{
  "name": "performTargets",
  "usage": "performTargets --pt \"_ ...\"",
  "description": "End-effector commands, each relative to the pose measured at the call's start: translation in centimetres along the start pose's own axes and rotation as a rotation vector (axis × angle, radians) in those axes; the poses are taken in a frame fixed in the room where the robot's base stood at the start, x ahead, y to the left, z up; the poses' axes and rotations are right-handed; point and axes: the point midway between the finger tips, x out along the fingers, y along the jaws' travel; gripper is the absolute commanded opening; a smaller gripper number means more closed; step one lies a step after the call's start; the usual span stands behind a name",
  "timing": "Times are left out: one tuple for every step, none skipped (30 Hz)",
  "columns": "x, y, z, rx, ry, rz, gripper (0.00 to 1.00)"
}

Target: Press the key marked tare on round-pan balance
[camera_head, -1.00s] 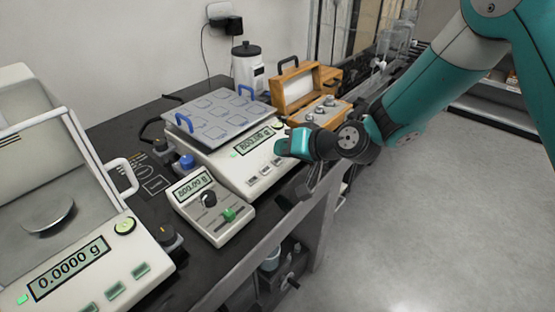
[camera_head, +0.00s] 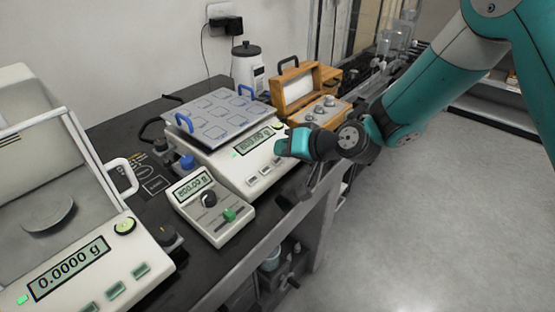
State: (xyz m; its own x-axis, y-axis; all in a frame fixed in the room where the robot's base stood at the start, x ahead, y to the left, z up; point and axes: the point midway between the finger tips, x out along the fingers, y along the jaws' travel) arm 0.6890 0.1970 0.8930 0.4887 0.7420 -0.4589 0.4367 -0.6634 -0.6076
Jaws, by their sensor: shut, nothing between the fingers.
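The round-pan balance stands at the left, with its round metal pan (camera_head: 48,215) inside a clear draft shield. The key markings are too small to read, so I cannot tell which is tare. My gripper (camera_head: 286,146) is shut and empty. It is far to the right of this balance, at the front right of the middle balance; its fingertips are hard to make out.
The middle balance (camera_head: 262,168) carries a grey tray (camera_head: 215,112) with blue handles. A small instrument (camera_head: 210,205) with a black and a green knob lies between the balances. A wooden weight box (camera_head: 295,92) and a white container (camera_head: 247,66) stand behind. Open floor lies to the right.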

Motion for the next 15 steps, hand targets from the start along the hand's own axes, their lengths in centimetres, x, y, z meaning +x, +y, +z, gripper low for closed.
performTargets --pt "0.00 0.00 0.00 0.000 0.000 0.000 0.00" --pt "0.01 0.02 0.02 0.000 0.000 0.000 0.00" --pt "0.05 0.05 0.06 0.000 0.000 0.000 0.00" --pt "0.10 0.10 0.11 0.000 0.000 0.000 0.00" --pt "0.17 0.15 0.16 0.000 0.000 0.000 0.00" --pt "0.27 0.24 0.25 0.000 0.000 0.000 0.00" --pt "0.36 0.31 0.32 0.000 0.000 0.000 0.00" --pt "0.44 0.37 0.39 0.000 0.000 0.000 0.00" --pt "0.54 0.45 0.47 0.000 0.000 0.000 0.00" --pt "0.59 0.48 0.50 0.000 0.000 0.000 0.00" --pt "0.62 0.50 0.51 0.000 0.000 0.000 0.00" --pt "0.62 0.49 0.50 0.000 0.000 0.000 0.00" --pt "0.61 0.47 0.47 0.000 0.000 0.000 0.00" --pt "0.59 0.45 0.45 0.000 0.000 0.000 0.00" --pt "0.58 0.44 0.44 0.000 0.000 0.000 0.00"
